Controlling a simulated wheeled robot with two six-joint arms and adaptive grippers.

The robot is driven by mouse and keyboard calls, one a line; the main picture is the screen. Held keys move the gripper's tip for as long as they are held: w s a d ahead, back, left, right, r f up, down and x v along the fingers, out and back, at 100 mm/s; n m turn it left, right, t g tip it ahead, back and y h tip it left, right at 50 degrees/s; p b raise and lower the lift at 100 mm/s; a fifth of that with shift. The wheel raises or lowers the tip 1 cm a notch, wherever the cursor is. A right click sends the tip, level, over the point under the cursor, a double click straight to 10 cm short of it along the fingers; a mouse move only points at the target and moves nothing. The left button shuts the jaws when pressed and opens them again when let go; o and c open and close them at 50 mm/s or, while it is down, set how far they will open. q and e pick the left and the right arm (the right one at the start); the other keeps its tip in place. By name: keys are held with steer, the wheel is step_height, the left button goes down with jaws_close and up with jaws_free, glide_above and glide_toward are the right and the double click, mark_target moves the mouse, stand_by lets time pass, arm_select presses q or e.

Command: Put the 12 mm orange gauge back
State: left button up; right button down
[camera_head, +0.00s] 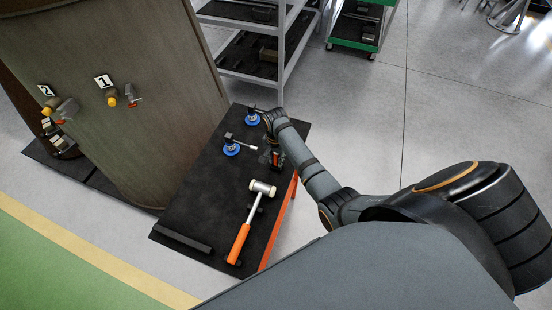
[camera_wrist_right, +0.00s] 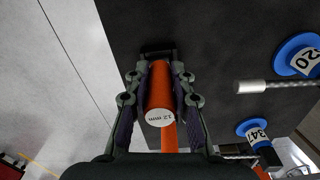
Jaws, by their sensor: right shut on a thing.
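The orange gauge (camera_wrist_right: 160,85) is a cylinder with a pale end face reading "12 mm". In the right wrist view it lies between the two fingers of my right gripper (camera_wrist_right: 159,78), which is shut on it. Past the far end of the gauge a small dark bracket or holder (camera_wrist_right: 157,52) shows on the black surface; I cannot tell whether the gauge touches it. In the head view my right gripper (camera_head: 275,157) is low over the right side of the black-topped bench (camera_head: 200,205), and the gauge is mostly hidden there. My left gripper is not in view.
A hammer (camera_head: 239,229) with an orange handle lies on the front of the bench. Two blue-based tools (camera_head: 232,149) (camera_head: 252,119) stand behind it. A curved brown panel (camera_head: 120,130) with tags 1 and 2 rises left. Grey shelves (camera_head: 260,50) and a green cart (camera_head: 357,40) stand behind.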

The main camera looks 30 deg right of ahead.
steer(key=c, duration=1.1)
jaws_free()
step_height(320, 180, up, 12)
steer(key=shift+f, duration=0.1)
